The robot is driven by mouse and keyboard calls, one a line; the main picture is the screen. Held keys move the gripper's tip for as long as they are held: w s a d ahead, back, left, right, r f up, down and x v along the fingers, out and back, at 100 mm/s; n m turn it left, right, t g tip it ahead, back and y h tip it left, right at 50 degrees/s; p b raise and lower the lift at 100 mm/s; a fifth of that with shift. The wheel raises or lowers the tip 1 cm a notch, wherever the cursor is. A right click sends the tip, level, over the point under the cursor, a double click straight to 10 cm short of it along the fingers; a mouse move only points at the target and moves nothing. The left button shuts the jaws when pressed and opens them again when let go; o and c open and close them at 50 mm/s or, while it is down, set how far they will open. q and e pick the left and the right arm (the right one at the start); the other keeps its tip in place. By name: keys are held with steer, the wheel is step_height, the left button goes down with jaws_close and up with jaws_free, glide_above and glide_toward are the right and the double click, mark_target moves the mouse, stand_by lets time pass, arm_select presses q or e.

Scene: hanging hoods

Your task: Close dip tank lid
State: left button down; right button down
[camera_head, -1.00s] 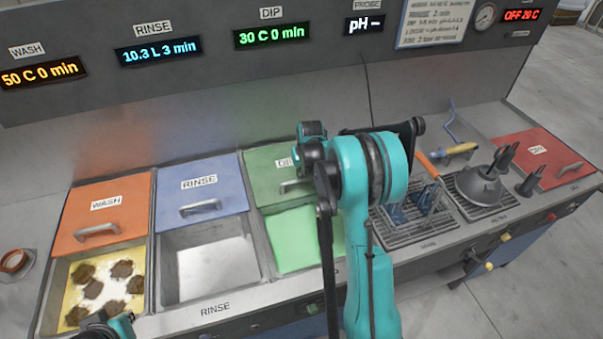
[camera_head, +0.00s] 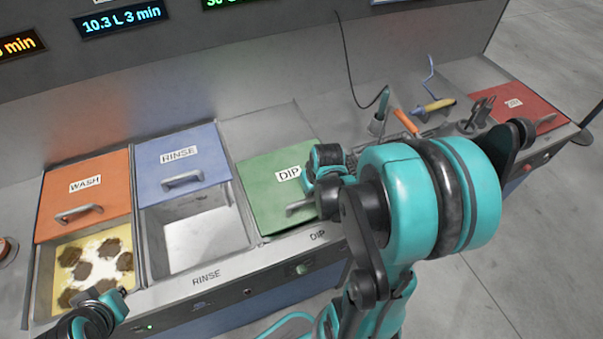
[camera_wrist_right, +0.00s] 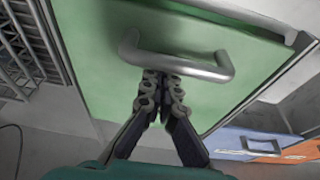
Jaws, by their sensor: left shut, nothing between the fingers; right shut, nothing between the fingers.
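The green dip lid (camera_head: 275,185), labelled DIP, lies over the front of the dip tank. No green liquid shows in front of it. Its grey metal handle (camera_wrist_right: 180,60) crosses the right wrist view, with the green lid (camera_wrist_right: 110,35) behind it. My right gripper (camera_wrist_right: 161,85) is shut and empty, its fingertips together right at the handle; I cannot tell if they touch it. In the head view my right arm hides part of the lid and handle. My left gripper (camera_head: 95,318) is shut and empty at the lower left, near the wash tank's front.
The orange wash lid (camera_head: 88,185) and blue rinse lid (camera_head: 185,155) are slid back, leaving the wash tank (camera_head: 125,245) with brown pieces and the rinse tank (camera_head: 205,240) open in front. Tools and a red lid (camera_head: 510,108) are at the right. A cable (camera_head: 350,70) hangs behind.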

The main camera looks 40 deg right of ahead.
steer(key=s, duration=0.2)
steer(key=shift+s+a, duration=0.3)
steer(key=shift+a, duration=0.05)
steer(key=shift+s+f, duration=0.1)
steer(key=shift+s, duration=0.05)
